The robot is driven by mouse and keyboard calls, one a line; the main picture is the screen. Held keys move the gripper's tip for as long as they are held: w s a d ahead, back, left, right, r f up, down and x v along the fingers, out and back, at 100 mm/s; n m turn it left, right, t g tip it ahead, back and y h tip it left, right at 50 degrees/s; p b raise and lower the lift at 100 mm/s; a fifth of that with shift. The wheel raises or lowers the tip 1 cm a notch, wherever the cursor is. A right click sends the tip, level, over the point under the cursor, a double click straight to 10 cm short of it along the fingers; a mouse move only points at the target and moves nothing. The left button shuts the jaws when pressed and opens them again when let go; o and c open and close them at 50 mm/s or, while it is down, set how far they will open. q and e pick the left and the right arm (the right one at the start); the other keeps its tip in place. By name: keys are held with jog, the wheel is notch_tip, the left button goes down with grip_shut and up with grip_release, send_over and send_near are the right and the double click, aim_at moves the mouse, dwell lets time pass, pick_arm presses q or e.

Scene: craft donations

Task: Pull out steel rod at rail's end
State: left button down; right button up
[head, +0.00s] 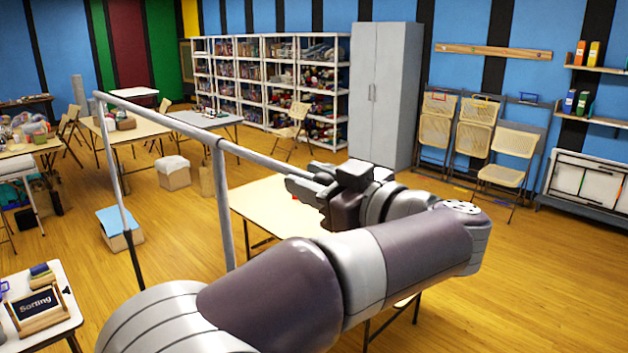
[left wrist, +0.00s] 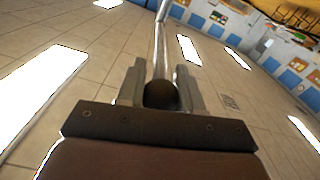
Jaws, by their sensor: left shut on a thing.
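A grey garment rack has a top rail (head: 160,116) that slopes across the head view from the far left toward me. The thinner steel rod (head: 265,160) extends from the rail's end, past the near upright post, to my left gripper (head: 304,184). In the left wrist view, the fingers of my left gripper (left wrist: 160,86) are on either side of the steel rod (left wrist: 160,50), shut on it near its dark rounded end cap (left wrist: 161,95). The rod runs away from the gripper there. My right gripper is not in view.
A beige table (head: 262,205) stands below and behind my left forearm. A small table with a "Sorting" sign (head: 38,304) is at the lower left. A blue-topped box (head: 120,226) sits on the floor beside the rack.

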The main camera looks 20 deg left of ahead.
pick_arm(q)
jog(key=shift+a, duration=0.2)
jog(key=c, duration=0.8)
grip_release()
jog(key=shift+d, duration=0.1)
